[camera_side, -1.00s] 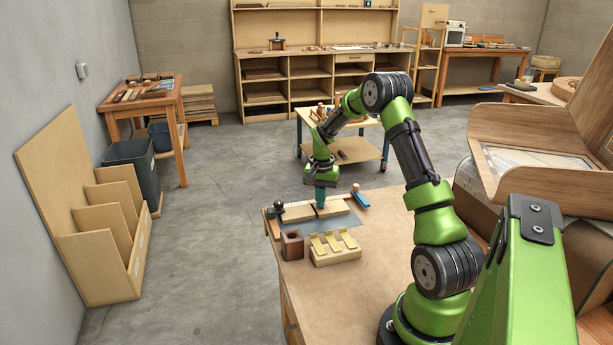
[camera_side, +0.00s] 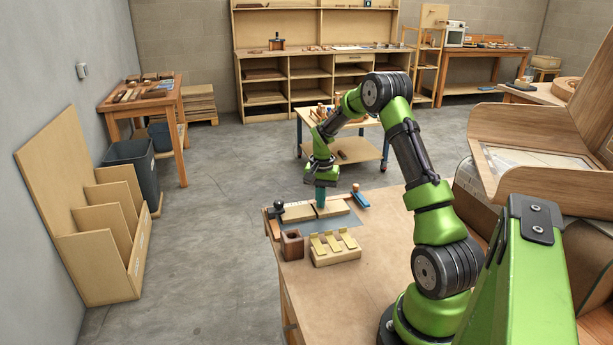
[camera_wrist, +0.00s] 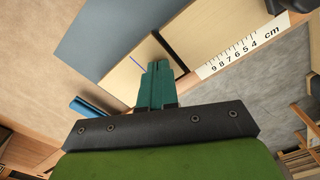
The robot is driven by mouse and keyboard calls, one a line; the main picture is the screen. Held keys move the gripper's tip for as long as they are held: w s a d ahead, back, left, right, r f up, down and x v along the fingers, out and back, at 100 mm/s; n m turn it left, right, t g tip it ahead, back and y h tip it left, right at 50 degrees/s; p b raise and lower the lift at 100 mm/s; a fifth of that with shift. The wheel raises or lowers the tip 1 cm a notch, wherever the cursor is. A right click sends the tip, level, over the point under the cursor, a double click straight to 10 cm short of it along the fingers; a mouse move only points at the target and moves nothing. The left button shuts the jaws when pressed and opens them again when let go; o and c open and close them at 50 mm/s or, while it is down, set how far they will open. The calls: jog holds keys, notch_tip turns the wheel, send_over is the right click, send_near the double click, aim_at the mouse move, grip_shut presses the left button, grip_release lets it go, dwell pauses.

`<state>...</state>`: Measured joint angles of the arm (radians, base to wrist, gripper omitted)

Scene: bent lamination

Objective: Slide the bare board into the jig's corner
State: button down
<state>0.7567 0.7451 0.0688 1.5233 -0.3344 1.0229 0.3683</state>
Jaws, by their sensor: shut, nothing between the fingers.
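Two pale wood boards lie end to end on the bench, a narrow dark gap between them. The left one (camera_side: 298,213) is beside a black knob; the right one (camera_side: 338,207) is nearer a blue-handled tool. In the wrist view one board (camera_wrist: 128,76) carries a short blue line, and the other (camera_wrist: 205,38) is plain beside a ruler strip (camera_wrist: 243,55). My gripper (camera_side: 320,203) points down, shut and empty, with its teal fingertips (camera_wrist: 154,66) over or against the blue-lined board near the gap. Contact cannot be told. The jig's corner is not clear.
A grey-blue mat (camera_side: 345,234) lies in front of the boards. A dark wooden block (camera_side: 291,245) and a pale stand with several tabs (camera_side: 334,248) are nearer the camera. The black knob (camera_side: 279,205) and blue-handled tool (camera_side: 361,199) flank the boards. The bench's right (camera_side: 385,225) is clear.

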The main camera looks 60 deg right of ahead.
aim_at(309, 209)
jog(key=shift+w, duration=0.1)
dwell(0.5)
jog(key=shift+w+a, duration=1.65)
jog(key=shift+a, duration=0.1)
jog(key=shift+s+d, duration=0.1)
jog(key=shift+d, duration=0.05)
jog(key=shift+s+d, duration=0.3)
notch_tip(309, 209, up, 7)
dwell(0.4)
